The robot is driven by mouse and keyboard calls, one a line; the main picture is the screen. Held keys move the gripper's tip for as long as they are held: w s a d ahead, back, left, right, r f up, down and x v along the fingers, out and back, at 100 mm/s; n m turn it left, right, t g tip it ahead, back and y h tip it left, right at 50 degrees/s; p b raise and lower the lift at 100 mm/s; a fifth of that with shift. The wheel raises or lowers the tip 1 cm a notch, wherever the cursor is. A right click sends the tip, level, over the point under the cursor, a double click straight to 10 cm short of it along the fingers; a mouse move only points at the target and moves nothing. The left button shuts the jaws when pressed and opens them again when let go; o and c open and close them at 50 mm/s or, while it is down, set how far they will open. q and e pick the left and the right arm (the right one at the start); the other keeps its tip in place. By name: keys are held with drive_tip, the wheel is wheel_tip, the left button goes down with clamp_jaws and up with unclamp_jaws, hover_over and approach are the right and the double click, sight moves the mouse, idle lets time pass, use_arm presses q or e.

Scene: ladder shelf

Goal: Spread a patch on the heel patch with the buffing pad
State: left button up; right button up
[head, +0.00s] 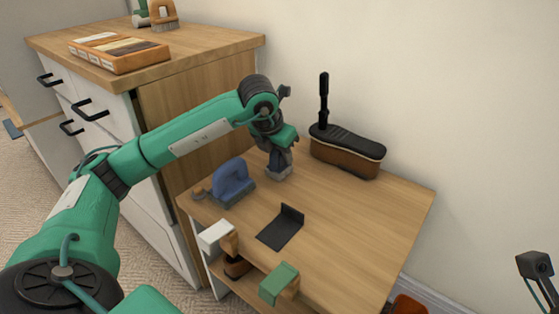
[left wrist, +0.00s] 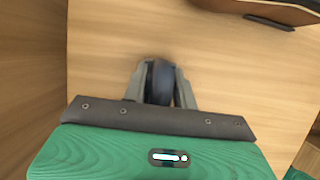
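My left gripper (head: 279,163) is low over the wooden table top, left of the upturned shoe. In the left wrist view its fingers (left wrist: 160,84) close on both sides of a dark rounded piece (left wrist: 160,80), seemingly the buffing pad's grip. In the head view a grey block (head: 279,174) shows beneath the fingers, at the table surface. The brown shoe (head: 346,165) has its black sole (head: 347,140) up, and a black post rises at its left end. Its edge shows at upper right in the left wrist view (left wrist: 280,11). I cannot make out the heel patch.
A blue handled tool (head: 234,182) stands left of the gripper. A black angled plate (head: 281,228) lies nearer the front. The table's right side is clear; a wall stands behind.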

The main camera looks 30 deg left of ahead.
use_arm(q)
clamp_jaws()
drive_tip(key=shift+r+p, duration=2.75)
drive_tip(key=shift+r, duration=0.8)
